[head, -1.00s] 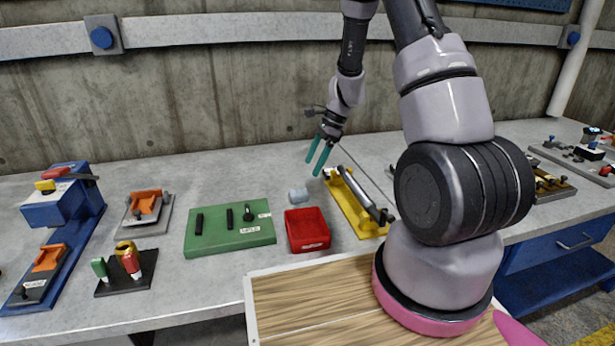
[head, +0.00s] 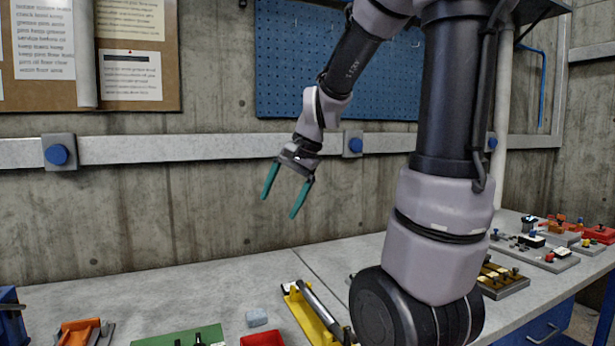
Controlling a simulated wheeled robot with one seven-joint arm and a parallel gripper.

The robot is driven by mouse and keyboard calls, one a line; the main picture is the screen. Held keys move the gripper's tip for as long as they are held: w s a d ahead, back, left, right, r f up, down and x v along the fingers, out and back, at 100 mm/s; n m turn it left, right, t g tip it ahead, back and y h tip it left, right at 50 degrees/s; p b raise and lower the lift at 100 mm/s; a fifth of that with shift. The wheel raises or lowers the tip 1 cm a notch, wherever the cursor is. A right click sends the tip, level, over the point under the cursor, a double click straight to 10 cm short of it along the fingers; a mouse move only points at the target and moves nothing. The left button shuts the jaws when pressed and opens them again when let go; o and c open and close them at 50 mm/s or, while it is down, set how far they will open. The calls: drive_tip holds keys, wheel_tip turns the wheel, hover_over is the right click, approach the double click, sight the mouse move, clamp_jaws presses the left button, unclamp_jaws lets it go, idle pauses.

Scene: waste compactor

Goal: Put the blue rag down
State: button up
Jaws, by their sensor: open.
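An orange part (head: 80,331) is at the lower left. Several small fixtures are on the right. The bench behind the rag is clear.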

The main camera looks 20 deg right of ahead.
drive_tip(key=s+d+r+n+t+h, duration=0.1)
drive_tip(key=s+r+n+t, duration=0.2)
drive_tip(key=s, duration=0.9)
wheel_tip(320, 180, up, 4)
drive_tip(key=shift+s+d+r+n+t+h, duration=0.15)
drive_tip(key=shift+s+n+t+h, duration=0.15)
drive_tip(key=shift+n, duration=0.9)
drive_tip(key=shift+w, duration=0.1)
